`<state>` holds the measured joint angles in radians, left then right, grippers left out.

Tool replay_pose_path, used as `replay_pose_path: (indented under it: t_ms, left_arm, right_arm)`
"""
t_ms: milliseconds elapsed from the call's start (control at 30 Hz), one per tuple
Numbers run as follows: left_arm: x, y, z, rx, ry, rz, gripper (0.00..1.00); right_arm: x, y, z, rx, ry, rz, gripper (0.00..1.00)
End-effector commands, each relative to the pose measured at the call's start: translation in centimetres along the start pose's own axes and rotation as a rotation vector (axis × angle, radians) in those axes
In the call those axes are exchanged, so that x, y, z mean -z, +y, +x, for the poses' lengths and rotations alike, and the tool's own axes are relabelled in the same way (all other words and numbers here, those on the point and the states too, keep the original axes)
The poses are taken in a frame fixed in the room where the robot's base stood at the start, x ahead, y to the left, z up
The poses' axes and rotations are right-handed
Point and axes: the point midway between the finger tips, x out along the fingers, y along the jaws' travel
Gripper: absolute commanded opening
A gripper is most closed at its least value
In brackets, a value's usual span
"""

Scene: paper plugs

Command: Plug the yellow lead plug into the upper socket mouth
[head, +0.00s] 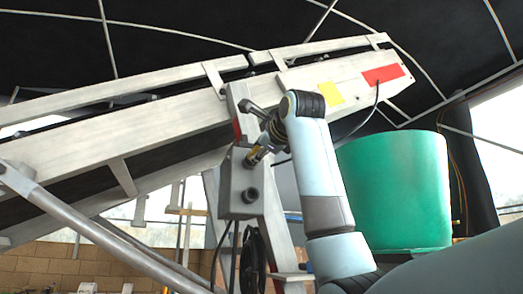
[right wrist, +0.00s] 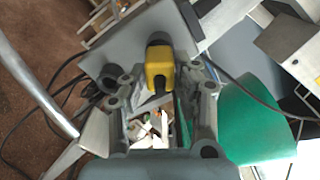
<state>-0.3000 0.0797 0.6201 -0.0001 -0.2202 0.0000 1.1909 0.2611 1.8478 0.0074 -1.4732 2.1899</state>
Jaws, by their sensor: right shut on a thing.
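The yellow lead plug (head: 260,153) is held in my right gripper (head: 268,141), tilted down to the left against the upper part of the grey socket box (head: 236,186). Its nose is at the upper socket mouth, which it and the gripper mostly cover; I cannot tell whether it is inside. The lower socket mouth (head: 251,195) is a dark open ring below. In the right wrist view the yellow plug (right wrist: 160,70) sits between the fingers, its dark end toward the grey box face (right wrist: 150,28). My left gripper is not in view.
A long pale conveyor frame (head: 150,125) slopes up behind the box, with yellow (head: 330,94) and red (head: 383,74) patches. A green tub (head: 395,190) stands to the right. Dark cables hang below the box, and a dark lead runs up to the red patch.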

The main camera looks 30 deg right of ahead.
Motion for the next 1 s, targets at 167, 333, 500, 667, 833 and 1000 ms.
replay_pose_path:
  t_ms: [167, 333, 500, 667, 833, 1000]
  left_arm:
    - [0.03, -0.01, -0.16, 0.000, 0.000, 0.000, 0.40]
    - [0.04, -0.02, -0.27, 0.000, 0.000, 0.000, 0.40]
    - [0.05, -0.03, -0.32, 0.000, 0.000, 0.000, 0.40]
    - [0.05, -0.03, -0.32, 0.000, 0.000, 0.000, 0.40]
    - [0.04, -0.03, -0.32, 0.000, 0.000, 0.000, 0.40]
    - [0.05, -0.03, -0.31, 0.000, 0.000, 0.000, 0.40]
  right_arm:
    - [-0.02, -0.01, 0.47, 0.000, 0.000, 0.000, 0.00]
    - [0.00, 0.00, 0.88, -0.001, 0.000, 0.000, 0.00]
    - [-0.01, -0.02, 1.09, 0.001, -0.001, 0.000, 0.00]
    - [-0.03, -0.06, 1.11, 0.002, -0.001, 0.000, 0.00]
    - [-0.04, -0.10, 1.09, 0.003, -0.001, 0.000, 0.39]
    - [-0.01, -0.05, 1.10, 0.002, -0.001, 0.000, 0.56]
